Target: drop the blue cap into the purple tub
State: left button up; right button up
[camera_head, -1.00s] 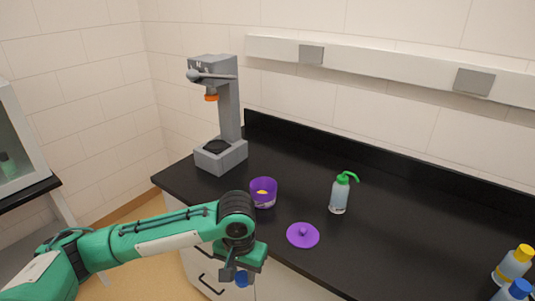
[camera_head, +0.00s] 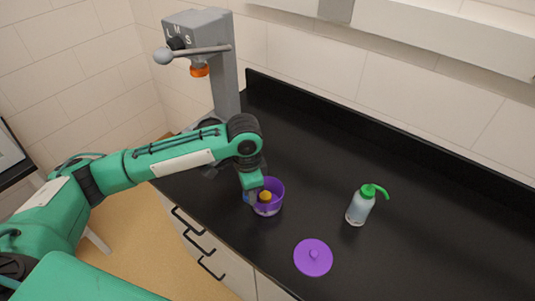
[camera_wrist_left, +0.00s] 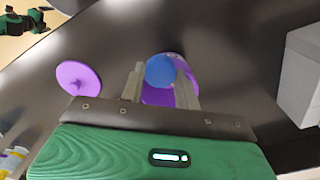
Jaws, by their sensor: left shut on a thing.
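The blue cap (camera_wrist_left: 160,70) is held between the two fingers of my left gripper (camera_wrist_left: 161,78) in the left wrist view. In the head view a small part of the blue cap (camera_head: 246,197) shows beside the left gripper (camera_head: 251,197). The purple tub (camera_head: 275,188) stands open on the black counter with something yellow inside. The gripper is at the tub's left side in the head view and partly covers it. In the left wrist view the purple tub (camera_wrist_left: 155,96) shows behind the cap.
A purple lid (camera_head: 313,258) lies flat on the black counter (camera_head: 400,200). A wash bottle (camera_head: 359,207) with a green spout stands right of the tub. A grey stand (camera_head: 226,90) with a lever rises behind my left arm.

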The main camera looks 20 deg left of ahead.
pick_arm(q)
jog(key=w+d+r+m+p, duration=0.35)
jog(key=w+m+p, duration=0.35)
jog(key=m, duration=1)
pick_arm(e)
notch_tip(320, 180, up, 8)
pick_arm(q)
jog(key=f+b, duration=0.3)
jog(key=b, duration=0.1)
jog(key=f+b, duration=0.2)
jog(key=shift+s+a+f, duration=0.1)
jog(key=shift+a+f, duration=0.25)
jog(key=shift+a, duration=0.05)
pick_arm(e)
notch_tip(320, 180, down, 7)
jog(key=shift+s, duration=0.35)
jog(key=shift+r, duration=0.15)
pick_arm(q)
jog(key=o, duration=1)
pick_arm(e)
jog(key=shift+a, duration=0.2)
pick_arm(q)
jog(key=shift+r+b, duration=0.2)
jog(key=shift+b, duration=0.1)
